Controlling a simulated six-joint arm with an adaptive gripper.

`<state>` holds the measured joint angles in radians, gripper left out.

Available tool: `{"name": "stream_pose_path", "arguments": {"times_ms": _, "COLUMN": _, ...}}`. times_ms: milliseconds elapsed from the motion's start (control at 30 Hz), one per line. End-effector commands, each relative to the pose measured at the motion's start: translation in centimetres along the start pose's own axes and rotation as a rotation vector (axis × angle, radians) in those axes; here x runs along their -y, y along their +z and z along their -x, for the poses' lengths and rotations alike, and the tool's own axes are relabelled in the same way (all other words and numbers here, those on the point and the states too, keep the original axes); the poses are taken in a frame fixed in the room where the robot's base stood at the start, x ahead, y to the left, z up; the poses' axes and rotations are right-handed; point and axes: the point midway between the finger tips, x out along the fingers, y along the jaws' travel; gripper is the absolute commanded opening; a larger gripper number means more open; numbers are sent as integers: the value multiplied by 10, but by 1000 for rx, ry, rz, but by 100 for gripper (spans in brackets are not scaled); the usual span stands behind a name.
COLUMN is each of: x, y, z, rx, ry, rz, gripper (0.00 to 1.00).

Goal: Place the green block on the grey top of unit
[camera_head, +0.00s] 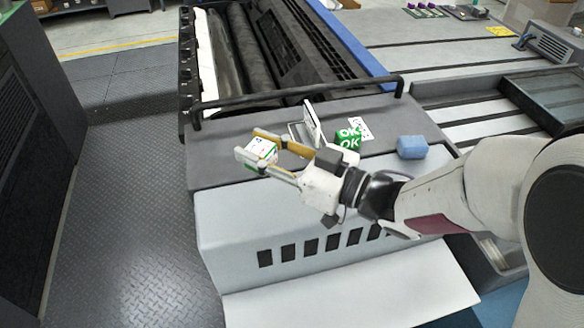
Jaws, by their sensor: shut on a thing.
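My gripper (254,145) reaches left over the grey top (222,168) of the unit. Its two fingers are shut on a small block (262,151) with a white upper face and a green side. I cannot tell whether this block touches the grey top or is held just above it. A green block (348,138) with white "OK" lettering stands on the grey top behind my gripper's wrist. The wrist and fingers hide part of the surface.
A blue block (411,147) lies to the right on the grey top. A small open laptop-like item (311,124) and a white card with dark marks (360,128) are near the green block. A dark rail (290,92) runs along the back. The grey top's left part is clear.

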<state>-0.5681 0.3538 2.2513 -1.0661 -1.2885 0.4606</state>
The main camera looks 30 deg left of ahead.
Motion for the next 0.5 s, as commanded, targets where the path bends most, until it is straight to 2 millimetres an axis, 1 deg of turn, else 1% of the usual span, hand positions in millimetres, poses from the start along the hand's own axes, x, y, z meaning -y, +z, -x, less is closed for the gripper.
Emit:
{"name": "stream_pose_path", "arguments": {"times_ms": 333, "x": 0, "y": 38, "z": 0, "rx": 2, "ry": 1, "rz": -4, "gripper": 9}}
{"name": "stream_pose_path", "arguments": {"times_ms": 500, "x": 0, "y": 50, "z": 0, "rx": 1, "ry": 1, "rz": -2, "gripper": 9}}
